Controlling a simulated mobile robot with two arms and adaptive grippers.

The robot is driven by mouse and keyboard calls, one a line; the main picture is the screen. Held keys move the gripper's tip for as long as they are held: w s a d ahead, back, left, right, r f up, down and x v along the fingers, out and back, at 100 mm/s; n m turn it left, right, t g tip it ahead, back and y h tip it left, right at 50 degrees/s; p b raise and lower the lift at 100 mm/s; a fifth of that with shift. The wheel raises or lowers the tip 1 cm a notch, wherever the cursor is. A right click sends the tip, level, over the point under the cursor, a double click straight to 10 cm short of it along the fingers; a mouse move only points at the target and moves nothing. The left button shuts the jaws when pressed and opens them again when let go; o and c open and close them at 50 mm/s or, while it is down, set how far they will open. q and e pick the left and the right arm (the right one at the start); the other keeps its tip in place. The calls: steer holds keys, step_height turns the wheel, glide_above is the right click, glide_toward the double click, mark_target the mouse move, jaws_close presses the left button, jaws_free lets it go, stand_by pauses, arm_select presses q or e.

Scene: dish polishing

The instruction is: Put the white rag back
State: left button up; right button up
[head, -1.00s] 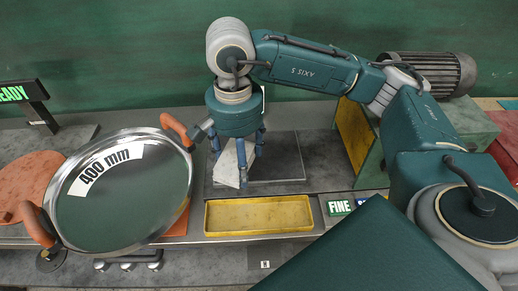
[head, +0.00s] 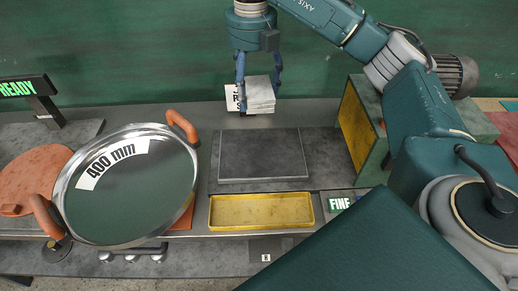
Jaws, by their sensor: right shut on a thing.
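The white rag (head: 259,94) is a pale folded block with grey sides, near the back of the bench. My right gripper (head: 260,99) points down from above, its two blue fingers closed on either side of the rag. A white label card (head: 233,98) with dark letters stands behind the rag, partly hidden by it and a finger. I cannot tell whether the rag touches the bench top. My left gripper is not in view.
A bare dark slab (head: 263,155) lies in front of the rag, with an empty yellow tray (head: 261,210) nearer. A large polished pan (head: 125,200) with orange handles is at left.

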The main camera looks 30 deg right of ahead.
steer(key=shift+d+f+m, duration=0.1)
steer(key=shift+m, duration=0.2)
glide_above(255, 151)
step_height(255, 151, down, 11)
step_height(255, 151, down, 4)
steer(key=shift+r, duration=0.15)
step_height(255, 151, down, 4)
steer(key=shift+p, duration=0.7)
steer(key=shift+f, duration=0.5)
steer(key=o, duration=1.4)
steer(key=shift+f, duration=0.1)
